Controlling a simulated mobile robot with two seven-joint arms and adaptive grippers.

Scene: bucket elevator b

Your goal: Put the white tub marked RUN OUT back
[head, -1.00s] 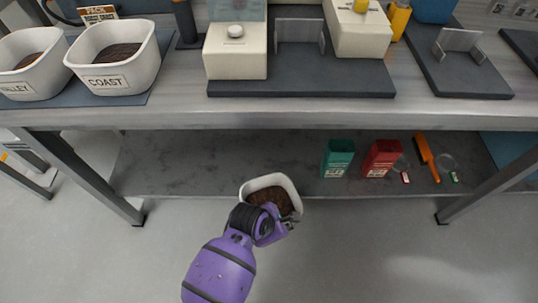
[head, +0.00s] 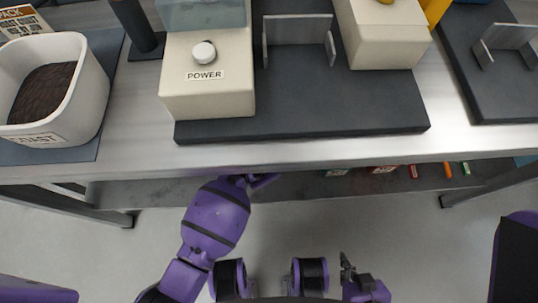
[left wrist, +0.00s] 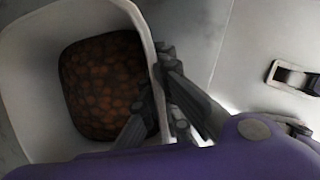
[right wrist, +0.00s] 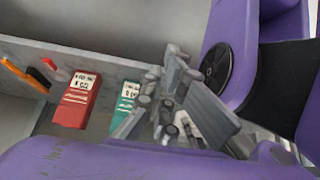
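A white tub (left wrist: 35,85) with brown beans in it fills the left of the left wrist view. My left gripper (left wrist: 158,88) is shut on its wall, one finger inside and one outside. No RUN OUT mark shows on it. In the head view my left arm reaches under the workbench edge, which hides the tub and the left fingers. My right gripper (head: 345,262) is at the bottom of the head view, in front of the bench. In the right wrist view its fingertips (right wrist: 165,75) are together with nothing between them.
A white COAST tub (head: 93,92) stands on a mat at the bench's left. A cream machine with a POWER knob (head: 203,54) stands on a dark base (head: 300,122). On the lower shelf are a red box (right wrist: 76,100), a green box (right wrist: 124,103) and an orange-handled brush (right wrist: 22,74).

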